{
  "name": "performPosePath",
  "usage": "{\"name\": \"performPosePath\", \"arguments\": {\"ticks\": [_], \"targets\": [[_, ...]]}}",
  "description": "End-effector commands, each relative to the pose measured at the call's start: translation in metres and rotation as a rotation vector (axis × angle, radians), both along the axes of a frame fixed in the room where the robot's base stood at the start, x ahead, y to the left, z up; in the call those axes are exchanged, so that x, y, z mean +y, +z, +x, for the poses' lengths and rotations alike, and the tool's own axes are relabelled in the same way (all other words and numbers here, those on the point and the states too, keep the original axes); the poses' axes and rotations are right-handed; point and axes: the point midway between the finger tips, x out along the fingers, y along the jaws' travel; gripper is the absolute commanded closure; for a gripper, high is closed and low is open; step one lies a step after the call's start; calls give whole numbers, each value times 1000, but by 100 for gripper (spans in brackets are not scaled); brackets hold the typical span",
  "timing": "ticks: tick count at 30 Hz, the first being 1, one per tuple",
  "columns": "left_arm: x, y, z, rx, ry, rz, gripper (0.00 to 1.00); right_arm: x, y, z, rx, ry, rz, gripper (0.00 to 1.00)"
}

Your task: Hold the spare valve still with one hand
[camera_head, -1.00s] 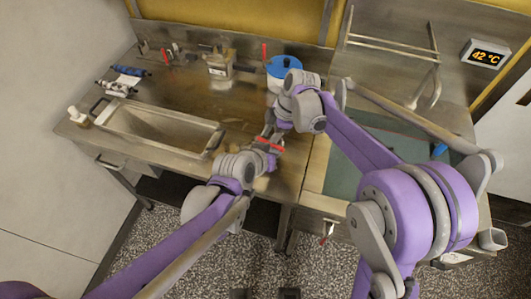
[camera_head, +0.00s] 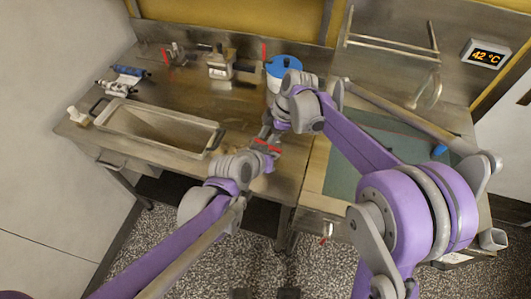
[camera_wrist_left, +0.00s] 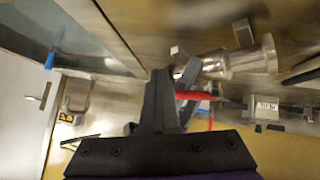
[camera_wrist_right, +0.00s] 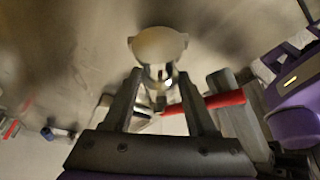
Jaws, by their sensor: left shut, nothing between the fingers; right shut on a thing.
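The spare valve is a steel body with a flared end and a red lever. In the right wrist view the valve body (camera_wrist_right: 158,48) sits between the fingers of my right gripper (camera_wrist_right: 160,95), which is shut on it. Its red lever (camera_wrist_right: 208,102) points right, towards my left gripper's dark fingers (camera_wrist_right: 228,92). In the head view the lever (camera_head: 268,146) shows between the two wrists, with the body mostly hidden. My left gripper (camera_wrist_left: 160,88) is shut and empty, close beside the lever (camera_wrist_left: 196,96) in the left wrist view; contact cannot be told.
A blue-lidded pot (camera_head: 284,66) and a metal fixture (camera_head: 220,66) stand behind the arms. A valve with a red lever (camera_head: 172,54) is at the back left.

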Motion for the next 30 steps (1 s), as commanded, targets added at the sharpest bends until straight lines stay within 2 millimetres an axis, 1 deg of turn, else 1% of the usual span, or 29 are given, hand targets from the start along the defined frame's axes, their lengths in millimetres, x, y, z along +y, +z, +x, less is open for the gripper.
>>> {"name": "performPosePath", "arguments": {"ticks": [1,13,24,30], "targets": [[-5,26,23,-102,32,-52,100,12,-4,-7,8,13,15,100],[17,31,12,-102,35,-52,100,11,-5,-3,-4,14,10,100],[41,35,3,-103,42,-47,100,7,-4,-4,1,15,4,100],[49,37,-2,-104,42,-46,100,6,-5,-4,0,14,3,100]]}}
